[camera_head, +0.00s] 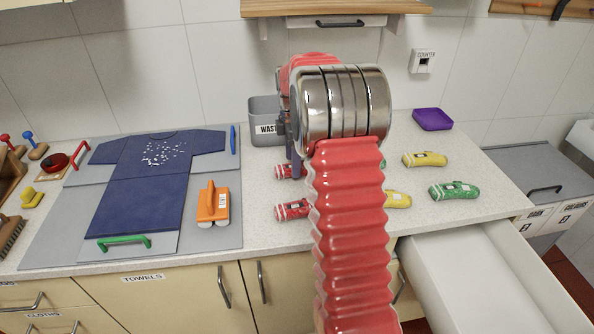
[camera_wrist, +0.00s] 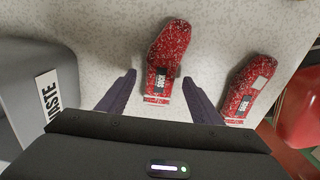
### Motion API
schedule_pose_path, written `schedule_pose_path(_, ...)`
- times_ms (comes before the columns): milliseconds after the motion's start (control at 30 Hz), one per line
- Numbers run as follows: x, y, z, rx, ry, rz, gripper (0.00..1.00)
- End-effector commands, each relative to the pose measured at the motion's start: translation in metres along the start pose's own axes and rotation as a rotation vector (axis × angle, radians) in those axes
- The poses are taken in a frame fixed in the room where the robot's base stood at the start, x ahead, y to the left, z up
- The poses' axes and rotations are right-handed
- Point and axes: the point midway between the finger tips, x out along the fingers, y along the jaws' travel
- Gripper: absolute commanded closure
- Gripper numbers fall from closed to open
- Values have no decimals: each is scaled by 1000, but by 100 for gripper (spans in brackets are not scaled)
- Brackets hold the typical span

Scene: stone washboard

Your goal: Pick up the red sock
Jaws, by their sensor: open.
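Two red speckled socks with white-striped ends and small labels lie on the counter. One red sock (camera_wrist: 170,45) has its striped end between my fingers in the wrist view. In the head view this seems to be the rear sock (camera_head: 283,172), partly hidden by my arm. The other red sock (camera_wrist: 250,84) lies outside my right finger; it appears nearer the front in the head view (camera_head: 291,210). My gripper (camera_wrist: 158,79) is open, its fingers apart and pointing towards the counter. Whether the fingers touch the sock cannot be told.
A grey waste bin (camera_head: 262,108) stands close to my gripper. Yellow (camera_head: 425,159) and green (camera_head: 454,190) socks and a purple dish (camera_head: 432,119) lie to the right. A drawer (camera_head: 480,280) is open.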

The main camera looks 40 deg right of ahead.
Motion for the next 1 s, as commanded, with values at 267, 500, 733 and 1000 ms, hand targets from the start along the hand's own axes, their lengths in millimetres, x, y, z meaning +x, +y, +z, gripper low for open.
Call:
schedule_pose_path(267,16,0,0,0,0,1,41)
schedule_pose_path(500,16,0,0,0,0,1,41)
schedule_pose_path(733,16,0,0,0,0,1,42)
schedule_pose_path(1000,16,0,0,0,0,1,61)
